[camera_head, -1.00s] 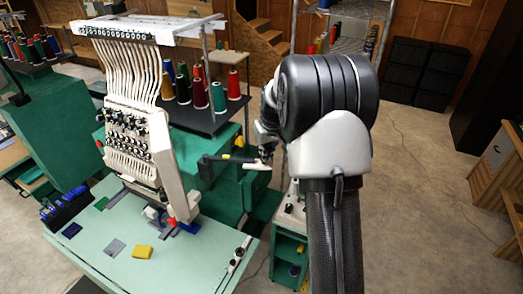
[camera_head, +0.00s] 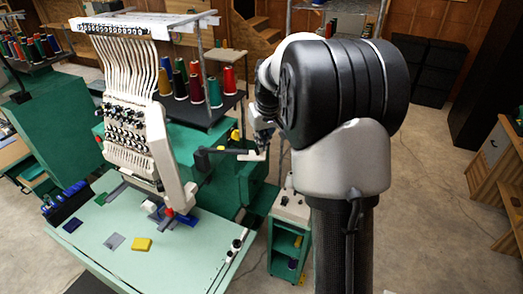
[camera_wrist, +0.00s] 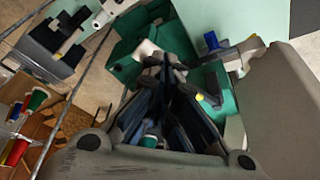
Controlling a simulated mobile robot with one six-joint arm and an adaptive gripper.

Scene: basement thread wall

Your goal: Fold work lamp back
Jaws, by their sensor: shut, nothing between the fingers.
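The work lamp (camera_head: 225,151) shows in the head view as a dark jointed arm with a pale end, sticking out to the right from beside the embroidery machine. My gripper (camera_head: 262,143) is just behind and above the lamp's pale end; I cannot tell whether they touch. In the wrist view my gripper (camera_wrist: 163,68) is shut, its fingers together with nothing between them. A white rounded piece (camera_wrist: 146,50) lies just past the fingertips, perhaps the lamp's end. My fingers hide part of what is behind them.
The embroidery machine (camera_head: 135,110) stands left of the lamp on a pale green table (camera_head: 185,262). Thread cones (camera_head: 197,88) stand on a dark shelf behind. A small green cart (camera_head: 288,240) is below my arm. Open floor (camera_head: 430,200) lies to the right.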

